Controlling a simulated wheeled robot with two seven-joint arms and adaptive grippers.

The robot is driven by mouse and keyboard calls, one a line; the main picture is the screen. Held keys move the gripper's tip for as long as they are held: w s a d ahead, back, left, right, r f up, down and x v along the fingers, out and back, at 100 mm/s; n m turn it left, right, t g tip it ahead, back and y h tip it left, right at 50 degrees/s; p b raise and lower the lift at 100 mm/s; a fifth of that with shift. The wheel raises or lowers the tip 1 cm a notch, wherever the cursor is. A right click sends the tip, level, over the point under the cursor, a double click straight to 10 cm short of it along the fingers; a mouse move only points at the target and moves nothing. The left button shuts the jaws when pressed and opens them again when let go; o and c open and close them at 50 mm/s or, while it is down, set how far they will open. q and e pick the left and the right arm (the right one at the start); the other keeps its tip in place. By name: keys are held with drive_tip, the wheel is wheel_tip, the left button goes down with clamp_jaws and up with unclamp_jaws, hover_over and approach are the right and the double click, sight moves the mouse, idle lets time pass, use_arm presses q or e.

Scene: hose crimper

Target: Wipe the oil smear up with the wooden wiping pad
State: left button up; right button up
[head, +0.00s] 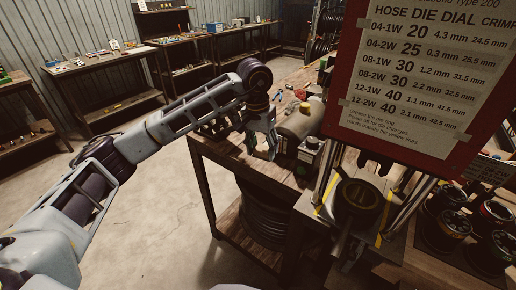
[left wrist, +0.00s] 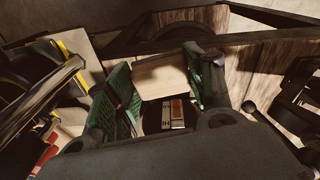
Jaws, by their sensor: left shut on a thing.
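My left gripper (head: 262,148) is over the near left part of the wooden workbench (head: 222,150), beside a beige cylinder. In the left wrist view its green-padded fingers are closed on the pale wooden wiping pad (left wrist: 160,76), one finger on each side. I cannot make out the oil smear in either view. My right gripper is not in view.
Hand tools lie behind on the bench. Open floor lies to the left.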

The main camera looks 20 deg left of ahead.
sight(260, 156)
use_arm(q)
drive_tip(key=shift+s+d+f, duration=0.1)
drive_tip(key=shift+s+f, duration=0.05)
drive_tip(key=shift+s, duration=0.55)
drive_tip(key=shift+s+f+m, duration=0.25)
drive_tip(key=shift+s+m, duration=0.25)
drive_tip(key=shift+s, duration=0.3)
drive_tip(key=shift+s+a, duration=0.2)
drive_tip(key=shift+s, duration=0.3)
drive_tip(key=shift+s+a+m, duration=0.4)
drive_tip(key=shift+s, duration=0.1)
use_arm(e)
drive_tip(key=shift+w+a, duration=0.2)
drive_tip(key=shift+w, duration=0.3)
